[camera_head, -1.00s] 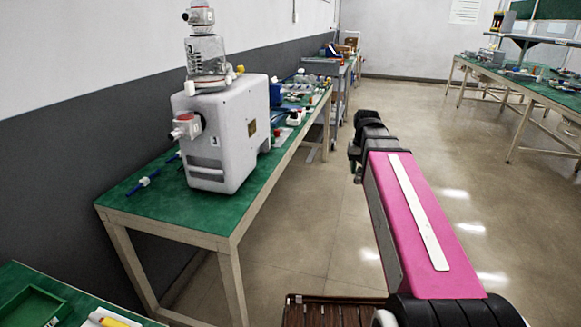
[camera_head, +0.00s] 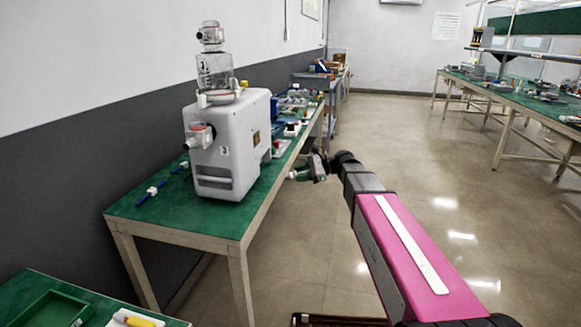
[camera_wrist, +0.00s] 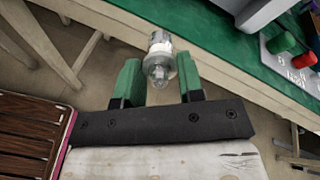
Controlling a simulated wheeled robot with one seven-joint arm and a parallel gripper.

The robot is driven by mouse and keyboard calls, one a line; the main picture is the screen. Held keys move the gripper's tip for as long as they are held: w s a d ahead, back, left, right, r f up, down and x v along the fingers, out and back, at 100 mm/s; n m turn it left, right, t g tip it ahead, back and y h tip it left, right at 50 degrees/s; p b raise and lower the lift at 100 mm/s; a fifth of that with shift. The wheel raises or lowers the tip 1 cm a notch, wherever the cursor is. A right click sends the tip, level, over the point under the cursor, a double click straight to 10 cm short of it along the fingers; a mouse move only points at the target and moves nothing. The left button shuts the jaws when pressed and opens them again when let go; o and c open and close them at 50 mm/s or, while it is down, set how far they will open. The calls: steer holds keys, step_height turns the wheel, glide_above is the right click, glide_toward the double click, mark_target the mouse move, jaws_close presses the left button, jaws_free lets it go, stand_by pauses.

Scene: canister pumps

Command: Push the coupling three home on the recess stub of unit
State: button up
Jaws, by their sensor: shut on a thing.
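The white pump unit (camera_head: 228,152), marked 3, stands on the green bench. A clear jar (camera_head: 214,70) and a fitting top it, and a white and red fitting (camera_head: 199,136) sticks out at its left. I cannot make out the recess stub. My gripper (camera_head: 292,175) is in the air just right of the bench edge, apart from the unit. In the wrist view its green fingers (camera_wrist: 158,78) are shut on a small clear and white piece, seemingly the coupling (camera_wrist: 160,60), which sticks out beyond the tips.
The green bench top (camera_head: 150,212) carries blue tubes with white fittings (camera_head: 152,191) left of the unit and clutter behind it. A panel with red and green knobs (camera_wrist: 290,52) shows in the wrist view. A green tray (camera_head: 45,312) is at lower left.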

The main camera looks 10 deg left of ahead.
steer(key=w+a+t+y, duration=0.1)
steer(key=w+a+r+m+t+y, duration=0.1)
steer(key=w+a+m+t+y, duration=0.1)
steer(key=a, duration=0.1)
steer(key=shift+a+r, duration=0.1)
steer(key=shift+r, duration=0.2)
steer(key=shift+a, duration=0.1)
steer(key=shift+w+a, duration=0.25)
steer(key=shift+a, duration=1.3)
steer(key=shift+w+a, duration=0.2)
steer(key=shift+a, duration=1.3)
steer(key=shift+w+a, duration=0.15)
steer(key=shift+a, duration=0.75)
